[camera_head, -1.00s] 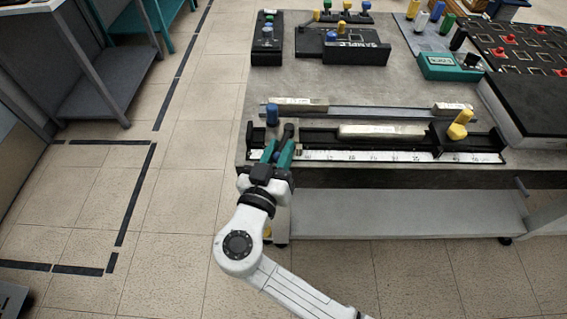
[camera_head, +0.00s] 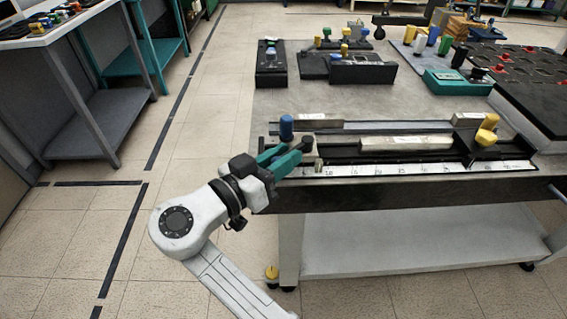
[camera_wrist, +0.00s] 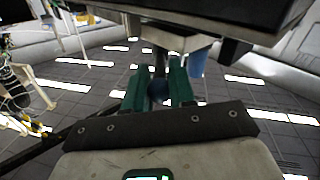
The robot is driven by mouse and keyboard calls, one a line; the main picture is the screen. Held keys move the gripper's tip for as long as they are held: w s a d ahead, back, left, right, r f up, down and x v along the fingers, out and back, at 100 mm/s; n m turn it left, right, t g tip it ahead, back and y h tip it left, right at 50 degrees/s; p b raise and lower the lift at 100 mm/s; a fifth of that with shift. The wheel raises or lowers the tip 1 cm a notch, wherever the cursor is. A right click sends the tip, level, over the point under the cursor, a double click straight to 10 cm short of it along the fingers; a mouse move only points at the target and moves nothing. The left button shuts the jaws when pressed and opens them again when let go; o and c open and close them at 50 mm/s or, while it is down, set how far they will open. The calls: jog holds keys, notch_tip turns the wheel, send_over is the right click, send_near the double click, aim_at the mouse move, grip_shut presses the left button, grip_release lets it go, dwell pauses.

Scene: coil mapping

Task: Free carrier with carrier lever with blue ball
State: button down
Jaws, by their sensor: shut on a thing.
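A long black rail fixture with a white scale strip (camera_head: 420,169) lies along the table's front edge. At its left end stand a blue upright cylinder (camera_head: 287,127) and a lever with a dark ball (camera_head: 307,141). My gripper (camera_head: 293,155) reaches in from the front left, its teal fingers at this ball. In the wrist view, the fingers close around a dark bluish ball (camera_wrist: 158,90), which I take to be the lever's ball; the blue cylinder (camera_wrist: 196,63) is just right of them. The lever's shaft and its joint to the carrier are mostly hidden.
A yellow knob (camera_head: 487,130) stands at the rail's right end, and a pale block (camera_head: 407,143) lies along it. Behind are black fixtures (camera_head: 362,72) and a teal instrument (camera_head: 457,83). The floor left of the table is open.

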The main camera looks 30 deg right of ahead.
dwell(0.3)
jog(key=c, duration=1)
grip_release()
jog(key=v, duration=1)
jog(key=shift+a, duration=0.35)
jog(key=shift+s+a, duration=0.1)
